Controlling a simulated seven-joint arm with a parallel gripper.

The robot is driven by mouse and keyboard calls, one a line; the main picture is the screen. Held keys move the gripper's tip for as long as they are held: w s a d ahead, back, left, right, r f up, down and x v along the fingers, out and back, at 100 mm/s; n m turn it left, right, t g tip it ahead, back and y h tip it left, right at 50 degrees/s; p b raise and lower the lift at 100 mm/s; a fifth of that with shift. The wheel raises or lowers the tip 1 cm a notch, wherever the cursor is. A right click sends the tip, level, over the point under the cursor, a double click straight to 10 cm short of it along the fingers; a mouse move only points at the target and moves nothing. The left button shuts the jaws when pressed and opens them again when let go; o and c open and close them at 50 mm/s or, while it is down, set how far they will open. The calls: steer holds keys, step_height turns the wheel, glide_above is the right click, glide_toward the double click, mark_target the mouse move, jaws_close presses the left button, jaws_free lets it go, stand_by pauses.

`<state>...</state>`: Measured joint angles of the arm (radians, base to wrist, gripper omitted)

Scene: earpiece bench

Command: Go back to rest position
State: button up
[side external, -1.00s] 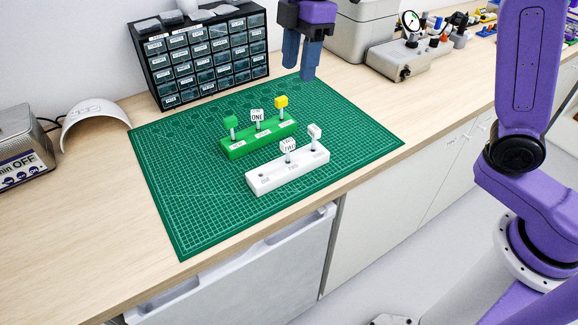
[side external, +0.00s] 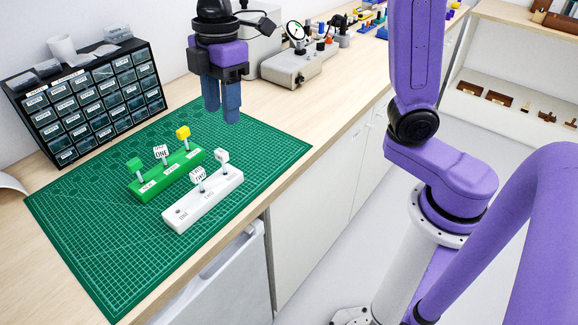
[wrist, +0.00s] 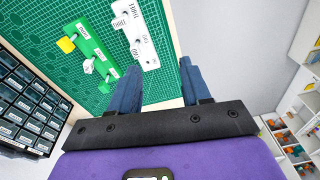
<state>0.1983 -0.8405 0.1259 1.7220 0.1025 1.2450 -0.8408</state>
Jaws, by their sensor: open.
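My gripper (side external: 222,100) hangs with its blue fingers pointing down above the back right part of the green cutting mat (side external: 100,262). It is open and empty, and it also shows in the wrist view (wrist: 160,88) with a gap between the fingers. On the mat stands a green block (side external: 166,177) holding a green-topped peg (side external: 135,166), a white cube peg marked ONE (side external: 161,152) and a yellow-topped peg (side external: 183,133). In front of it a white block (side external: 203,200) holds a white cube peg marked TWO (side external: 198,175) and another white-topped peg (side external: 222,156). Its leftmost hole looks empty.
A black drawer cabinet (side external: 88,102) stands behind the mat at left. A grey device with a dial gauge (side external: 291,68) and several small parts stand at the back right of the bench. The mat's front part is clear.

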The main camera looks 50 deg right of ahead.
steer(key=s+d+f+m, duration=0.1)
steer(key=s+d+f, duration=0.2)
steer(key=s, duration=0.4)
steer(key=s+d+f+m, duration=0.1)
steer(key=s+d+f, duration=0.2)
steer(key=s+d, duration=0.3)
steer(key=s+d+f+m, duration=0.2)
steer(key=s+d, duration=0.3)
steer(key=s, duration=0.4)
steer(key=shift+s+f+h, duration=0.35)
steer(key=shift+f+h, duration=0.05)
steer(key=shift+f, duration=0.1)
